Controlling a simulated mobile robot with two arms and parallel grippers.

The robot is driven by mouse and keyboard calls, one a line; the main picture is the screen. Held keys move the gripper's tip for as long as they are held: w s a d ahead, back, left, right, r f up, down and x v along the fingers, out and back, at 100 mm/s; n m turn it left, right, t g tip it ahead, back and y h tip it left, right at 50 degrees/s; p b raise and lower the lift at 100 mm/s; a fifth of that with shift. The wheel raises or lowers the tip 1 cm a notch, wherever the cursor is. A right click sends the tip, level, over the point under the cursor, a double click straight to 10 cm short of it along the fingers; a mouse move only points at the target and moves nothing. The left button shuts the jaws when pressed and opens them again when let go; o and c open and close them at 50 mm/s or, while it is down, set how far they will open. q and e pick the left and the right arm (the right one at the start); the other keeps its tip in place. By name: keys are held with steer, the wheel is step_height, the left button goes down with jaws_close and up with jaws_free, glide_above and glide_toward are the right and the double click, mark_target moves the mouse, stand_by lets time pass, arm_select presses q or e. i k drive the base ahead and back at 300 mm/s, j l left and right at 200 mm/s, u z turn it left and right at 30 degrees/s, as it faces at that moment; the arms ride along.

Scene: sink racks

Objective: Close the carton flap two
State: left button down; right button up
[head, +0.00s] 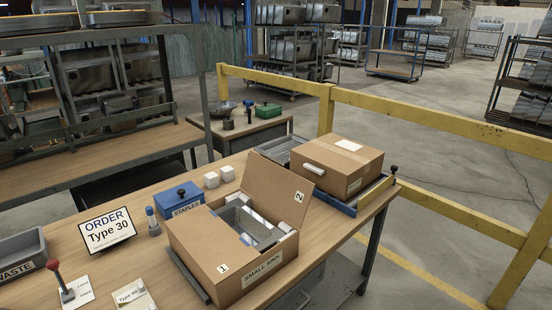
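The open brown carton (232,282), labelled "SMALL SINK", stands on the wooden table. A flap marked 2 (275,188) stands up and leans back along its far right side. Neither of my grippers is in view.
A closed carton (340,160) sits on a blue-edged tray behind right. A blue staples box (180,198), white blocks (212,180), an order sign (107,229), a waste bin (20,257) and a red-knobbed lever (60,280) surround the carton. Yellow railing (435,118) runs behind.

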mark_target(288, 194)
steer(key=l+u, duration=0.1)
steer(key=u, duration=0.35)
steer(key=i+l+u, duration=0.1)
steer(key=u, duration=0.35)
steer(key=l+u, duration=0.2)
steer(key=u, duration=0.25)
steer(key=l+u, duration=0.15)
steer(key=l, duration=0.25)
steer(key=l+u, duration=0.15)
steer(key=l, duration=0.3)
steer(key=l+u, duration=0.2)
steer(key=l, duration=0.2)
steer(key=k+l+u, duration=0.15)
steer(key=l, duration=0.25)
steer(key=k+l+u, duration=0.15)
steer(key=l, duration=0.25)
steer(key=l+u, duration=0.15)
steer(key=l, duration=0.25)
steer(key=k+l+u, duration=0.2)
steer(key=l, duration=0.15)
